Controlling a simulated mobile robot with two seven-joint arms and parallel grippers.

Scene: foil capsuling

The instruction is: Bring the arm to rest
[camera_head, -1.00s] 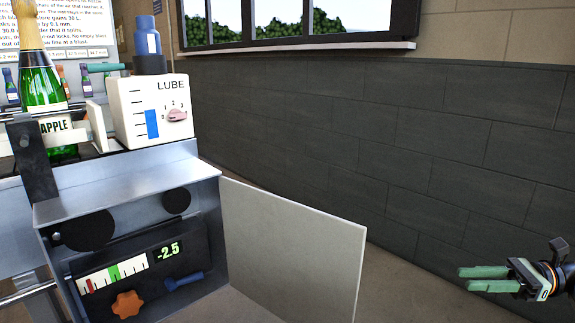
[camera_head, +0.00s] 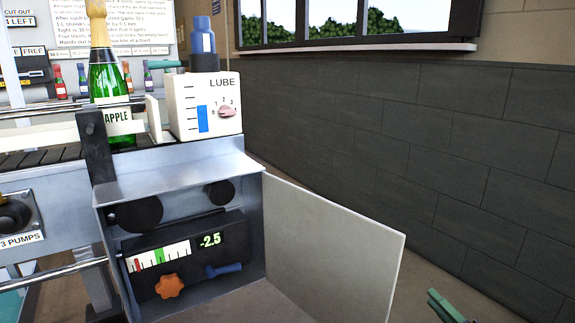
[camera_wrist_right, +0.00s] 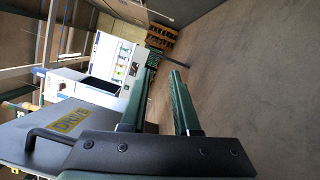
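My right gripper (camera_head: 438,305) shows only as green fingertips at the bottom edge of the head view, right of the open cabinet door. In the right wrist view my right gripper (camera_wrist_right: 163,73) has its two green fingers apart, with bare floor and distant equipment beyond and nothing between them. The rest of the right arm is out of the head view. My left gripper is not in view.
The open door (camera_head: 335,255) of the machine cabinet (camera_head: 180,180) sticks out left of the gripper. Inside are an orange knob (camera_head: 170,287) and a -2.5 display (camera_head: 210,240). Above stand a LUBE box (camera_head: 207,108) and a green bottle (camera_head: 108,85). A dark wall (camera_head: 400,150) runs behind.

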